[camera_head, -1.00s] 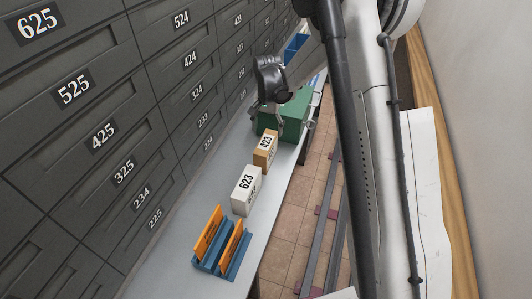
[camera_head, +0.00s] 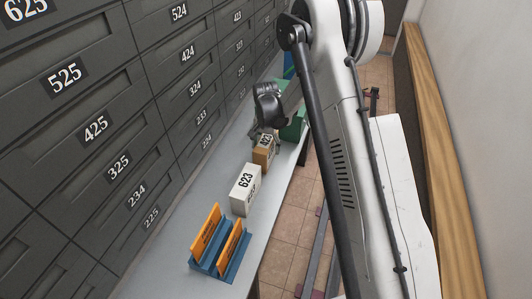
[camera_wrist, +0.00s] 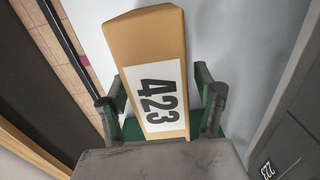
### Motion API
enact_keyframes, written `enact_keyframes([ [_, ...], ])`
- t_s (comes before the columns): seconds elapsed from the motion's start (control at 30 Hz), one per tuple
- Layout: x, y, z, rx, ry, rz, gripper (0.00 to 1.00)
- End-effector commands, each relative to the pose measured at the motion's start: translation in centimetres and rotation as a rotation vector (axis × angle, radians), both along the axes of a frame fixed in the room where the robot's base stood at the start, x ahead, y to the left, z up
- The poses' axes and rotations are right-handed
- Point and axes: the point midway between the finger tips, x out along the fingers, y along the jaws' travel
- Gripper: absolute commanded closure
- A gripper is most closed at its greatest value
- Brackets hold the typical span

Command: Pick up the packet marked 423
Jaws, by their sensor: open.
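The packet marked 423 (camera_head: 264,154) is a tan box with a white label, standing on the grey counter (camera_head: 205,194) between the white 623 box and a green box. In the wrist view the packet (camera_wrist: 147,50) fills the middle, its label facing the camera. My gripper (camera_head: 262,133) is at the packet's far upper side in the head view. In the wrist view my gripper (camera_wrist: 160,104) is open, with one finger on each side of the packet. Gaps to the packet look small; I cannot tell whether either finger touches it.
A white box marked 623 (camera_head: 245,188) stands nearer on the counter. Nearer still is a blue holder (camera_head: 225,262) with orange cards (camera_head: 206,232). A green box (camera_head: 294,122) is behind the packet. Dark numbered mailboxes (camera_head: 120,120) line the left side.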

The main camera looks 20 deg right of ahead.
Motion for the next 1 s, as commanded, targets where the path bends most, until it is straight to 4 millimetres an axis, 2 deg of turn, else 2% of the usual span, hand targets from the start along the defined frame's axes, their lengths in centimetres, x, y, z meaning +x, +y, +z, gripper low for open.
enact_keyframes([
  [0.23,-0.03,-0.01,-0.37,0.0,0.0,0.0,0.34],
  [0.27,-0.03,-0.01,-0.37,0.0,0.0,0.0,0.37],
  [0.7,-0.03,-0.01,-0.34,0.0,0.0,0.0,0.94],
  [1.0,-0.03,-0.02,0.33,0.0,0.0,0.0,0.94],
])
